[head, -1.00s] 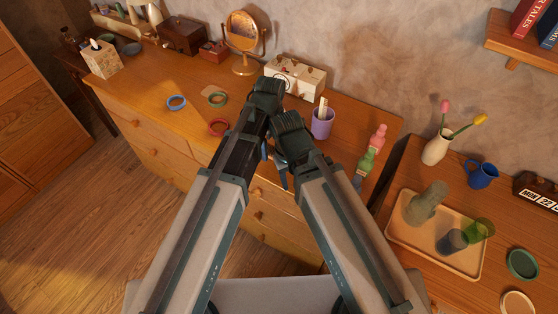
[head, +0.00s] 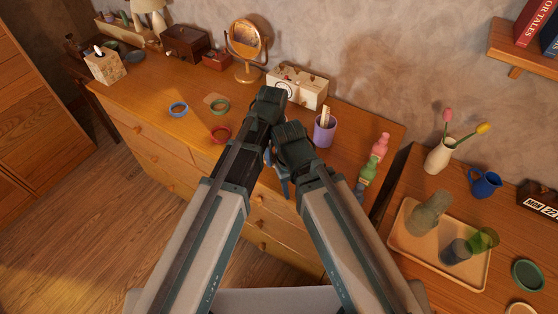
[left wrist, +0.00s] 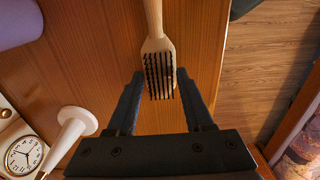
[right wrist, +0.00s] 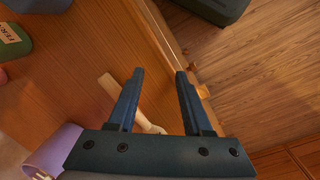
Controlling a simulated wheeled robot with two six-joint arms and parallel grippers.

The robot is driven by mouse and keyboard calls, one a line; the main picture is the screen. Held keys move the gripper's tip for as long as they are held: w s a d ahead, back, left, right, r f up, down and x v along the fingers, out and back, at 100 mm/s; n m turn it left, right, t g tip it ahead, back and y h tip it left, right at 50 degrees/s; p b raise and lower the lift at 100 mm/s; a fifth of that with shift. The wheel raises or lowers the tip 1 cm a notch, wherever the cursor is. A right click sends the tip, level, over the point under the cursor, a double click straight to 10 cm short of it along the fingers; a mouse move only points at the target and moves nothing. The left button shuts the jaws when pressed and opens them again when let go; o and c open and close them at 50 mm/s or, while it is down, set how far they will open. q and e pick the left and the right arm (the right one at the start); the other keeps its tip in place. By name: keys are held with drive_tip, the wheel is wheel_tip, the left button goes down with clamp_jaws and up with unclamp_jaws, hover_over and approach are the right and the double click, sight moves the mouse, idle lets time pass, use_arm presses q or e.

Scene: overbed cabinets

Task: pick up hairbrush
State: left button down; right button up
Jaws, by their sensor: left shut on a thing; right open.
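The hairbrush, with a pale wooden handle and dark bristles, shows in the left wrist view (left wrist: 154,25), over the wooden dresser top. My left gripper (left wrist: 160,74) is shut on its bristled head, one finger on each side. The handle points away from the gripper. In the right wrist view, part of the pale handle (right wrist: 108,84) shows beside and behind a finger of my right gripper (right wrist: 160,74). The right gripper is open with nothing between its fingers. In the head view my arms hide the brush.
A purple cup (head: 325,131) stands close by on the dresser (head: 150,105). Pink and green bottles (head: 369,167) stand near its right end. A white box (head: 300,88) and round mirror (head: 246,40) are behind. A tray (head: 479,277) lies on the right-hand surface.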

use_arm(q)
drive_tip(key=shift+r, duration=0.15)
use_arm(e)
drive_tip(key=shift+r, duration=0.15)
use_arm(q)
wheel_tip(320, 180, up, 10)
drive_tip(key=p, duration=1)
use_arm(e)
wheel_tip(320, 180, up, 10)
use_arm(q)
drive_tip(key=shift+a, duration=0.1)
use_arm(e)
drive_tip(key=shift+a, duration=0.1)
